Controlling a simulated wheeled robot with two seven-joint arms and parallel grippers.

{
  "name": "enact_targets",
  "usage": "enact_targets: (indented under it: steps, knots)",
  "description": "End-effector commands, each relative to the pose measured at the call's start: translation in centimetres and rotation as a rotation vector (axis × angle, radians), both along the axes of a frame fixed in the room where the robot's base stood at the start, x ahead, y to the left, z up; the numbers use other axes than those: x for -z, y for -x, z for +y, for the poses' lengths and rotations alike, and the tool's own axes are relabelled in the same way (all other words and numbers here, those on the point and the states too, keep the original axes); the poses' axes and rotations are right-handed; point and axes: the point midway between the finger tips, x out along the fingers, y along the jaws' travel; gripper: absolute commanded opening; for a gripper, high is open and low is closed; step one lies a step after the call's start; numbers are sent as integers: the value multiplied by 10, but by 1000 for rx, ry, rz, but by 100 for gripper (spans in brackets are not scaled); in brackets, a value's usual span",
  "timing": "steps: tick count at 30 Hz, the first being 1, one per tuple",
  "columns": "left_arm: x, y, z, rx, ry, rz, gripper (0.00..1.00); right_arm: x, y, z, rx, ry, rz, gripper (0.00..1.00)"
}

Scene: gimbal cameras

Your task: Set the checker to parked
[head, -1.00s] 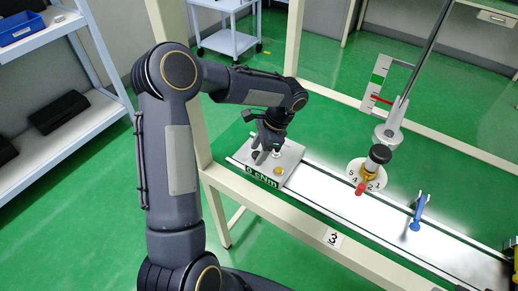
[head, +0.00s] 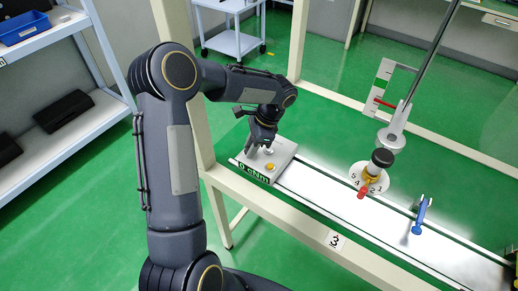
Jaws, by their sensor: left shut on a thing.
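The checker (head: 284,157) is a grey box at the far left end of the white rail, with a green display reading 0 cNm (head: 254,173) on its front. A yellow button (head: 270,167) and a small pale round part (head: 269,151) show on its top. My left gripper (head: 254,147) reaches down over the back left part of the checker's top. It is shut on a small control there, which the dark fingers mostly hide, so its setting cannot be read. My right gripper is not in view.
A numbered white dial (head: 352,176) with a black-topped knob (head: 382,157) and red tip stands over the rail (head: 320,193). A blue clamp (head: 420,215) is further right. A cream frame post (head: 180,60) stands beside my arm.

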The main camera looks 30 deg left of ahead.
Motion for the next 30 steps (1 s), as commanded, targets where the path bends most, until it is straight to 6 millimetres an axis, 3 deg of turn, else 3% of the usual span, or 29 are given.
enact_targets:
  steps: [8, 9, 13, 23, 30]
  knots:
    - [0, -1, 6, -2, -10, -4, 0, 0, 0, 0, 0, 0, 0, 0]
    - [-1, -1, 7, -2, -10, -4, 31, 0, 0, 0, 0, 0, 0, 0]
    - [0, -1, 6, -2, -8, -4, 48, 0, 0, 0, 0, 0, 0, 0]
    - [-3, -2, 3, 0, -6, -4, 48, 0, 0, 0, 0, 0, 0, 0]
    - [-37, -12, -7, 0, -8, -8, 48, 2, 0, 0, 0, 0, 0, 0]
